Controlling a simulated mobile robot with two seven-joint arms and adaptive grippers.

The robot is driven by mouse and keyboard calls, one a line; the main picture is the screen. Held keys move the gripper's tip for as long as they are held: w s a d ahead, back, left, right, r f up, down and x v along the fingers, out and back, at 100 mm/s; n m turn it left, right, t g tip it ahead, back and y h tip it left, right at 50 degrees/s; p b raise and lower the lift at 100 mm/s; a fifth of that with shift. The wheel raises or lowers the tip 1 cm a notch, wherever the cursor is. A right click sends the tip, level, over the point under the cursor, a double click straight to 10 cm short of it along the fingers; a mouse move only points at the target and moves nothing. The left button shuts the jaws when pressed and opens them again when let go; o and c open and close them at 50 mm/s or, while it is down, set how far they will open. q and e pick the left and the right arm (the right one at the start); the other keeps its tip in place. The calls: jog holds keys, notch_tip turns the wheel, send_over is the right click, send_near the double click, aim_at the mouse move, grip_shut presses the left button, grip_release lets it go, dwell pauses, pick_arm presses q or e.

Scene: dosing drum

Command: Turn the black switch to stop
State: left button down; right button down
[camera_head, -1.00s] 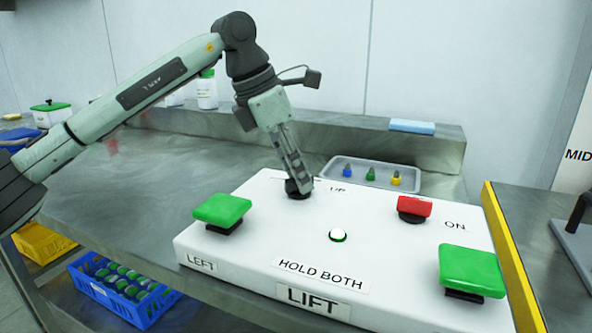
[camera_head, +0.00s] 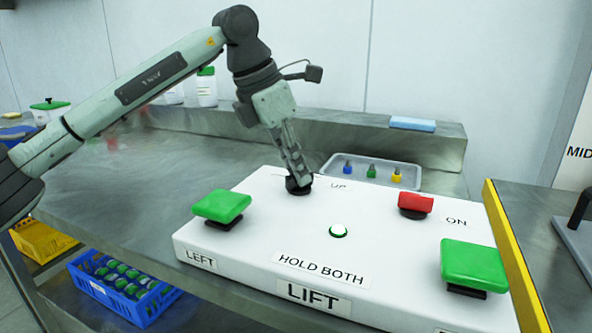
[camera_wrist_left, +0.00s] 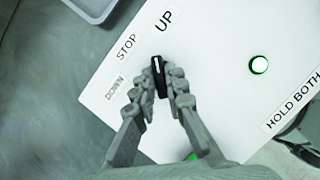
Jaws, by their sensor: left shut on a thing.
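The black switch (camera_wrist_left: 159,80) stands on the white LIFT control box (camera_head: 262,215). In the left wrist view its white mark points up the picture, close to the UP label (camera_wrist_left: 165,21) and slightly towards the STOP label (camera_wrist_left: 127,47). The DOWN label (camera_wrist_left: 115,86) is further left. My left gripper (camera_wrist_left: 160,84) is shut on the switch, one finger on each side. In the head view my left gripper (camera_head: 299,180) points down at the switch knob (camera_head: 298,186) and hides most of it. My right gripper is not in view.
The box also bears a left green button (camera_head: 221,206), a right green button (camera_head: 473,265), a red switch (camera_head: 415,204) marked ON and a white-green lamp (camera_head: 338,231). A grey tray (camera_head: 330,172) with small coloured items is behind. A yellow edge (camera_head: 512,255) runs along the right.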

pick_arm(q)
jog(key=n+t+y+b, duration=0.1)
jog(key=n+b, duration=0.1)
jog(key=n, duration=0.1)
jog(key=n+b, duration=0.2)
jog(key=n, duration=0.1)
jog(key=shift+s+d+n+t+y, duration=0.1)
jog(key=shift+d+n+t+y, duration=0.05)
jog(key=shift+n+t+y, duration=0.2)
jog(key=shift+n+y+b, duration=0.25)
jog(key=shift+n+b, duration=0.05)
jog(key=shift+n, duration=0.35)
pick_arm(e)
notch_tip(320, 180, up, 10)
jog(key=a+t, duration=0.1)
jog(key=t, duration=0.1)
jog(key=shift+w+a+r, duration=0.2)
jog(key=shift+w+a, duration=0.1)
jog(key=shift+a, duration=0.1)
pick_arm(q)
jog(key=c, duration=1.6)
grip_release()
jog(key=shift+o, duration=0.2)
jog(key=shift+r, duration=0.1)
jog(key=v, duration=1.2)
jog(key=shift+s, duration=0.15)
